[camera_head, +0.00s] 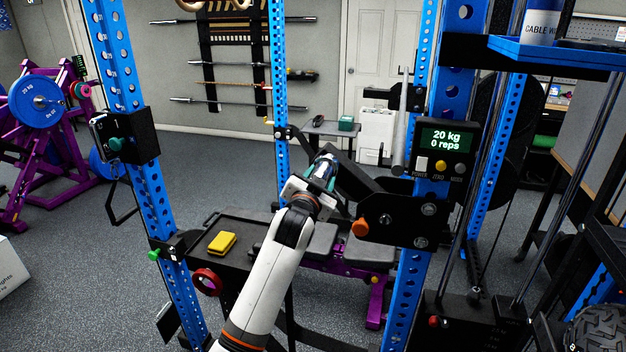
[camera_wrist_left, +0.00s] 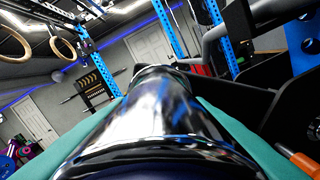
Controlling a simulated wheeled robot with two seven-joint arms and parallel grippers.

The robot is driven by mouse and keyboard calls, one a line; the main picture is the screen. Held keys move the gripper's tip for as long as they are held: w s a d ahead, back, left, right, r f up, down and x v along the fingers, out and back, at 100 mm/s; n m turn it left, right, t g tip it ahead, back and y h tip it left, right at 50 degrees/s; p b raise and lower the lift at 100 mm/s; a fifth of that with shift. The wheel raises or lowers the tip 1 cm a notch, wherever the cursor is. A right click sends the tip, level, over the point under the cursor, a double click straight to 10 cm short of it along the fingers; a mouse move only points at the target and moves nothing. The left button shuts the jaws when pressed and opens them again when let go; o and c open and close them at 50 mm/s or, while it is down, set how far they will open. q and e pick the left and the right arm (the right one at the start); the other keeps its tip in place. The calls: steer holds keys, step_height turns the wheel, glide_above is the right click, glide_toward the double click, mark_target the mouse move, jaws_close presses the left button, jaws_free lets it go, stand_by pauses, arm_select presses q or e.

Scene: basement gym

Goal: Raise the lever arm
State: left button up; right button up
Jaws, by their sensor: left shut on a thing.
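The lever arm (camera_head: 357,177) is a black bar on a pivot bracket (camera_head: 400,219) on the right blue upright. It slopes up and to the left from the bracket. My left gripper (camera_head: 322,174) is at the bar's free end, shut on a shiny metal handle. In the left wrist view the chrome handle (camera_wrist_left: 150,118) fills the middle, between teal finger pads on both sides. An orange knob (camera_head: 360,228) sits on the bracket and also shows in the wrist view (camera_wrist_left: 302,160). My right gripper is not in view.
A display (camera_head: 446,138) on the right upright reads 20 kg, 0 reps. A black shelf (camera_head: 240,256) with a yellow block (camera_head: 222,243) lies left of my arm. The left blue upright (camera_head: 150,180) stands beside it. A bench (camera_head: 340,250) is behind my arm.

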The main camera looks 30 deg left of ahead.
arm_select(q)
steer(key=shift+d+r, duration=0.25)
steer(key=shift+r, duration=0.2)
steer(key=shift+f, duration=0.1)
steer(key=o, duration=1.4)
steer(key=shift+b+v, duration=1.45)
steer(key=shift+v, duration=4.55)
steer(key=shift+a+f, duration=0.1)
